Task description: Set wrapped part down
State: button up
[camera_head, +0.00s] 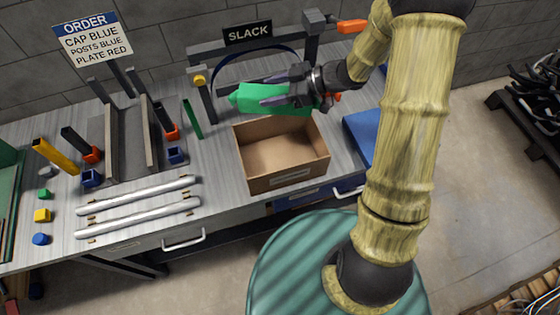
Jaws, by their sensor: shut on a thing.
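The wrapped part (247,96) looks like a bright green bundle with a pointed left end. My gripper (272,92) reaches in from the right and is shut on it. The fingers hide some of the part's middle. The part appears above the back edge of an open cardboard box (284,183), which looks empty. I cannot tell how high the part is, or whether it touches the box.
Behind the box stands a frame with a SLACK sign (247,34). A grey channel (127,135), coloured posts and small caps are on the left bench. Two silver bars (138,206) lie in front. A blue tray (358,135) is right of the box. An ORDER sign (92,40) hangs behind.

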jog(key=shift+f+p, duration=0.45)
jog(key=shift+f, duration=2.4)
notch_tip(320, 180, down, 4)
jog(key=shift+f+p, duration=0.1)
jog(key=shift+p, duration=0.3)
jog(key=shift+f+b, duration=0.35)
jog(key=shift+f, duration=0.25)
